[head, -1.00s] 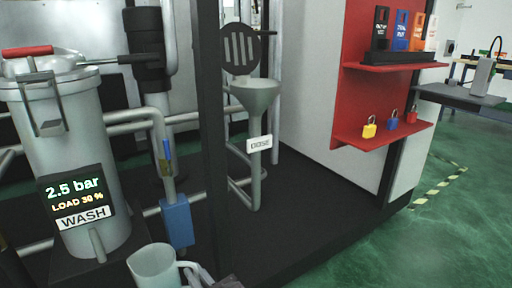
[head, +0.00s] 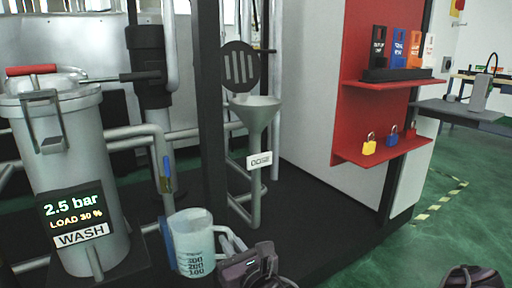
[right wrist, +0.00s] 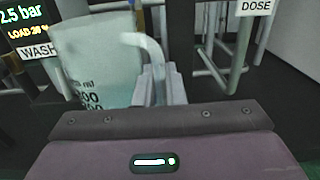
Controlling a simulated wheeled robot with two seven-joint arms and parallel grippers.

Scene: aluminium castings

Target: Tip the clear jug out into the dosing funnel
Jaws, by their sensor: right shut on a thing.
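The clear jug (head: 192,246), with dark volume marks, is near upright in the lower middle of the head view. My right gripper (head: 231,245) is shut on its handle, at the jug's right side. The right wrist view also shows the jug (right wrist: 92,62) and the fingers (right wrist: 160,86) at the handle. I cannot tell what the jug contains. The grey dosing funnel (head: 252,113), labelled DOSE, stands beyond, above and to the right of the jug, apart from it. My left gripper is not in view.
A dark upright post (head: 211,110) stands just left of the funnel. A wash vessel (head: 70,150) with a display is at left, with pipes behind. A red shelf board (head: 362,90) with padlocks is at right. The dark platform between funnel and shelf is clear.

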